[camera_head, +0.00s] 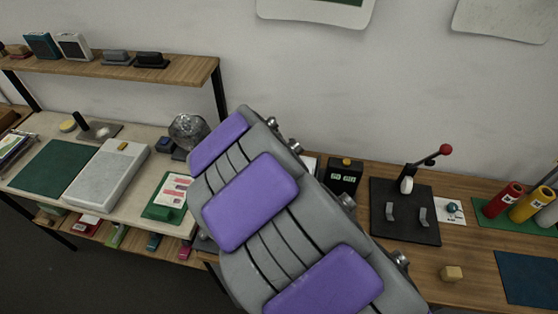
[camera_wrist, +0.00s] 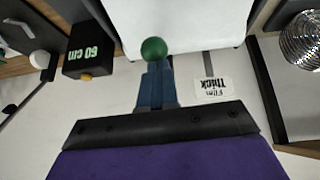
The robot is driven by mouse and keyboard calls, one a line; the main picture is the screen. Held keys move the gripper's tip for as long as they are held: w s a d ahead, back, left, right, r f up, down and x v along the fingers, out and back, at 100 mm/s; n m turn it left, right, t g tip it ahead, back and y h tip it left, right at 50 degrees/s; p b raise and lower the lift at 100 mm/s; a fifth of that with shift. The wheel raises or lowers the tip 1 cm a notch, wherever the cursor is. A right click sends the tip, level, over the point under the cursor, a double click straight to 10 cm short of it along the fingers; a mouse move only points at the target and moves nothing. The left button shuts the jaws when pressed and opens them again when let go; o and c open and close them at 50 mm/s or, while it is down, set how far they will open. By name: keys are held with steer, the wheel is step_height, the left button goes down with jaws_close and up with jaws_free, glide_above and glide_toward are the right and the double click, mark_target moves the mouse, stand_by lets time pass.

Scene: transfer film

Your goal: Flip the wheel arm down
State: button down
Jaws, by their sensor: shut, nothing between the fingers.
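A lever with a red ball end (camera_head: 445,150) rises from a black base plate (camera_head: 391,232) on the right bench and leans up to the right. A white part sits at its foot. In the wrist view, my gripper (camera_wrist: 157,68) has its blue fingers shut together, with nothing held. A green ball (camera_wrist: 153,48) shows right at the fingertips; I cannot tell if they touch it. A white surface with a "Thick Film" label (camera_wrist: 213,88) lies around the fingers. In the head view my purple-padded arm hides my gripper and this spot. I cannot tell which part is the wheel arm.
A black box with green digits (camera_head: 344,176) stands right of my arm; it also shows in the wrist view (camera_wrist: 88,48). A silver wire-like globe (camera_head: 188,130) stands left. A small wooden block (camera_head: 452,273) lies near the front.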

steer(key=shift+t, duration=0.5)
steer(key=shift+s+a+f+b, duration=0.1)
steer(key=shift+s+f+b, duration=0.35)
steer(key=shift+f+b, duration=0.35)
steer(key=shift+s+d+f+b, duration=0.1)
steer(key=shift+s+f+b, duration=0.3)
steer(key=shift+f+b, duration=0.45)
steer(key=shift+s+a+f+b, duration=0.1)
steer(key=shift+s+f+b, duration=0.4)
steer(key=shift+f, duration=0.55)
steer(key=shift+f, duration=0.1)
